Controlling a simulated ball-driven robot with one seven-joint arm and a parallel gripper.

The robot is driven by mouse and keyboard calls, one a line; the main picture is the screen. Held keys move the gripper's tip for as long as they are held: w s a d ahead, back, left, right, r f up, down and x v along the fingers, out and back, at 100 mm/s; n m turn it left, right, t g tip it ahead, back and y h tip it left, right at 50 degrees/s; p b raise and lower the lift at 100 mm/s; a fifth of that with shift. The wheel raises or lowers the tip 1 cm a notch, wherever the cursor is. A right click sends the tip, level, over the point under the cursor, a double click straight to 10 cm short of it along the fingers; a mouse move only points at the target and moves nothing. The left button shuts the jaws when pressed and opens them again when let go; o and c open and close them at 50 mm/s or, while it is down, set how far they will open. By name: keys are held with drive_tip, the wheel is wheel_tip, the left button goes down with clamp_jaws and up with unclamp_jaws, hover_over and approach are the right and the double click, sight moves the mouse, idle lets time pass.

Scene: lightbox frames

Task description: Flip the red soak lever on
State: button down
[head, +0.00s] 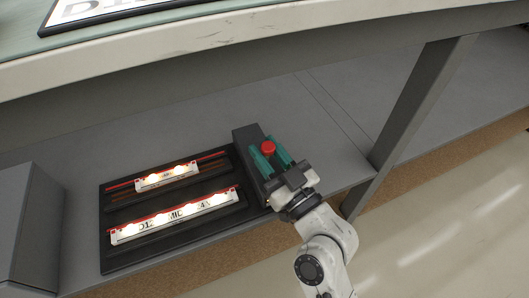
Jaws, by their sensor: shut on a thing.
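The red soak lever (267,147) shows as a round red knob on a dark grey control box (246,133). My gripper (268,155) reaches up to it from the lower right, with one teal finger on each side of the red knob. The fingers are shut on the knob. The lever's shaft and base are hidden by the fingers and the gripper body. I cannot tell from this view which way the lever is tilted.
A black panel (108,256) with two lit strips (168,177) lies left of the control box. A grey box (30,225) stands at far left. A grey shelf leg (420,105) rises to the right, and a bench top (200,40) overhangs the shelf.

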drive_tip(key=shift+r, duration=0.25)
drive_tip(key=c, duration=0.9)
unclamp_jaws()
drive_tip(key=shift+f, duration=0.1)
drive_tip(key=shift+s+d+f, duration=0.2)
drive_tip(key=shift+s, duration=0.2)
drive_tip(key=shift+v, duration=4.9)
